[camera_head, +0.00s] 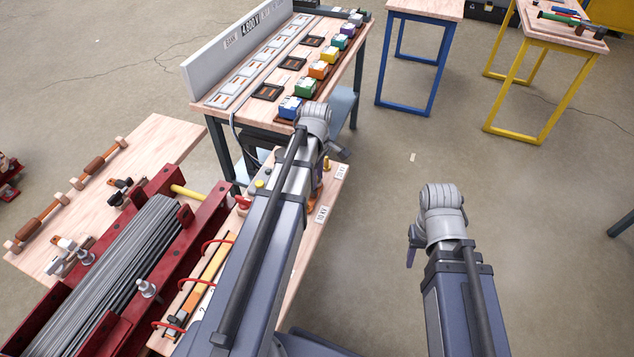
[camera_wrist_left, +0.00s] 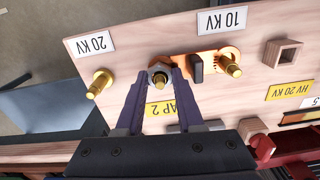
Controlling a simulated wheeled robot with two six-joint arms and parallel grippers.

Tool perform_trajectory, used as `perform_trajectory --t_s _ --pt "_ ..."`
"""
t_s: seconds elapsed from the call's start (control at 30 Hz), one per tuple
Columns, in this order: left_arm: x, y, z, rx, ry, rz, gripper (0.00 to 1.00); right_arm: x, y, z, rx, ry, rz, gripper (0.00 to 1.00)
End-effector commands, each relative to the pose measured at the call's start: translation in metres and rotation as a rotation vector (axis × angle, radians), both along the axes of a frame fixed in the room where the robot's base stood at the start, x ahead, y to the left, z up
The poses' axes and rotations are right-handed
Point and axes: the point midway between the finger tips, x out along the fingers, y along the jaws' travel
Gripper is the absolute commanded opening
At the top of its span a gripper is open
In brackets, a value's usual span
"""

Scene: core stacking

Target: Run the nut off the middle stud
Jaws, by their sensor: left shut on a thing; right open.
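In the left wrist view, a steel nut (camera_wrist_left: 160,76) sits on the middle stud, at the left end of a brass link (camera_wrist_left: 207,58). My left gripper (camera_wrist_left: 161,82) is shut on the nut, one finger on each side. The stud itself is mostly hidden by the nut and fingers. The link reaches to a brass stud (camera_wrist_left: 233,69) on the right, by the 10 KV label. Another brass stud (camera_wrist_left: 98,84) stands bare at the left, by the 20 KV label. In the head view, my arm hides most of this board. My right gripper (camera_head: 412,236) is open, away over bare floor.
A dark handle (camera_wrist_left: 196,68) stands up from the link, close to my left fingers. A square wooden socket (camera_wrist_left: 282,54) is further right. A bench with coloured blocks (camera_head: 318,69) stands beyond.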

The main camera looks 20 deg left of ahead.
Motion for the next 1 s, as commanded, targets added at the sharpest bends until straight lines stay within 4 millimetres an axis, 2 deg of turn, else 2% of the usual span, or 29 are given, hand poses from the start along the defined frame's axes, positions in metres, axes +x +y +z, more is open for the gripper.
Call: perform_trajectory --t_s 0.1,0.43,0.73,1.0 --pt "-0.0004 -0.0001 -0.0002 0.0 0.001 0.065 0.0 0.0 0.0 -0.0002 0.0 0.0 0.0 0.5" --pt "-0.0004 -0.0002 -0.0003 0.0 0.001 0.091 0.0 0.0 0.0 -0.0003 0.0 0.0 0.0 0.5" --pt "-0.0005 -0.0002 -0.0003 0.0 0.001 0.415 0.0 0.0 0.0 -0.0003 0.0 0.0 0.0 0.5" --pt "-0.0007 -0.0003 -0.0003 0.0 0.001 0.477 0.0 0.0 0.0 -0.0003 0.0 0.0 0.0 0.5"
